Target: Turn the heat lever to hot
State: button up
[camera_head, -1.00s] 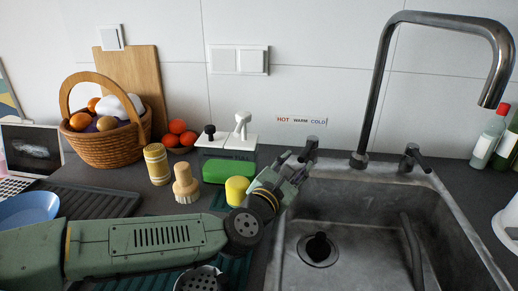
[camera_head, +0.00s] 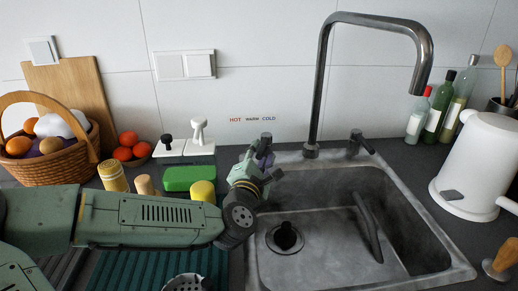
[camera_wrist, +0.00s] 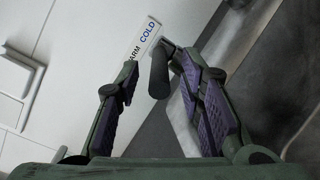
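The heat lever (camera_head: 266,139) is a dark upright handle at the back left corner of the sink, below the HOT WARM COLD label (camera_head: 252,119). In the wrist view the lever (camera_wrist: 159,72) shows as a dark rounded cylinder between my two fingers, near their tips. My gripper (camera_head: 262,158) is right at the lever in the head view and partly hides its lower part. The wrist view shows my gripper (camera_wrist: 154,66) open, with a gap between the left finger and the lever. The right fingertip is close to the lever; contact cannot be told.
The tall tap (camera_head: 322,85) and a second dark lever (camera_head: 358,143) stand right of my gripper. The sink (camera_head: 320,235) is open below. A green sponge (camera_head: 189,178), yellow cylinder (camera_head: 203,190) and soap dispenser (camera_head: 198,132) stand left. A white kettle (camera_head: 475,165) is far right.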

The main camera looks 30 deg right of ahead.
aim_at(263, 147)
jog(key=shift+x, duration=1.4)
jog(key=shift+c, duration=0.5)
grip_shut()
